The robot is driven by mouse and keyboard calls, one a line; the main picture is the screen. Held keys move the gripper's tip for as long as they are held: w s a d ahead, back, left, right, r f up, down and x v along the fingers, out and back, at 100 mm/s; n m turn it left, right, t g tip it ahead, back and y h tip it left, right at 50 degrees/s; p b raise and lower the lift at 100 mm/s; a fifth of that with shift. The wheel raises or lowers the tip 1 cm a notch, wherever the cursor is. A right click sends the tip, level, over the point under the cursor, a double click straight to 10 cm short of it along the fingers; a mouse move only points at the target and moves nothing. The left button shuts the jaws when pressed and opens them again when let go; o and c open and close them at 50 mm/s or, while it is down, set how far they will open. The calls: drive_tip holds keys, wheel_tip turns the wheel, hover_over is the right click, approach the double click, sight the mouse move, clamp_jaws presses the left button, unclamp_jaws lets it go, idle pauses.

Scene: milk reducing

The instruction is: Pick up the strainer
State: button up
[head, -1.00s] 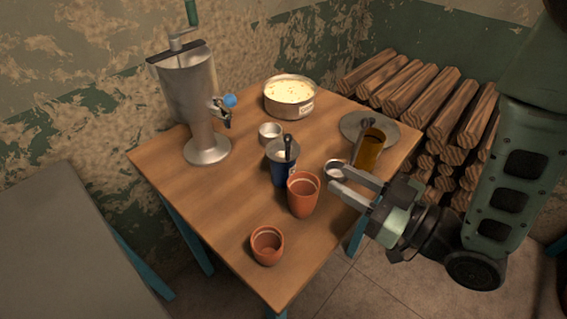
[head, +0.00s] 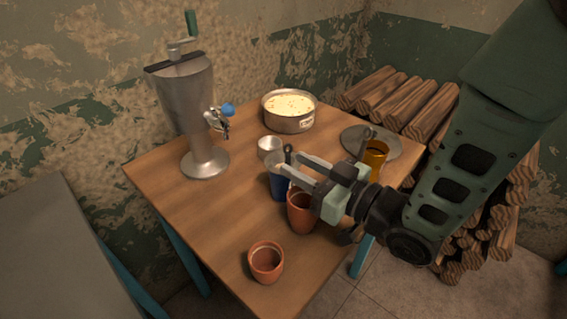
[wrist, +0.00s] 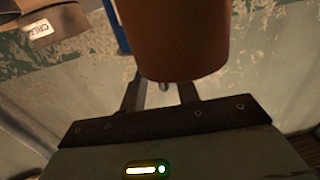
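What looks like the strainer is a grey metal piece with an upright dark handle (head: 288,153), on top of the blue cup (head: 278,188). My gripper's fingers now cover most of it in the head view. My gripper (head: 291,165) is open, with its two fingers apart at the top of the blue cup, close to the handle. Whether the handle is between the fingers is unclear. In the wrist view the two fingers (wrist: 160,95) are spread, with a small grey shape between them, and a strip of the blue cup (wrist: 115,25) shows beyond.
A tall terracotta cup (head: 301,218) stands just below my gripper and fills the upper wrist view (wrist: 175,40).

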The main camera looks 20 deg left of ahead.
sight(288, 160)
drive_tip(key=x, duration=0.3)
drive_tip(key=shift+a, duration=0.25)
clamp_jaws()
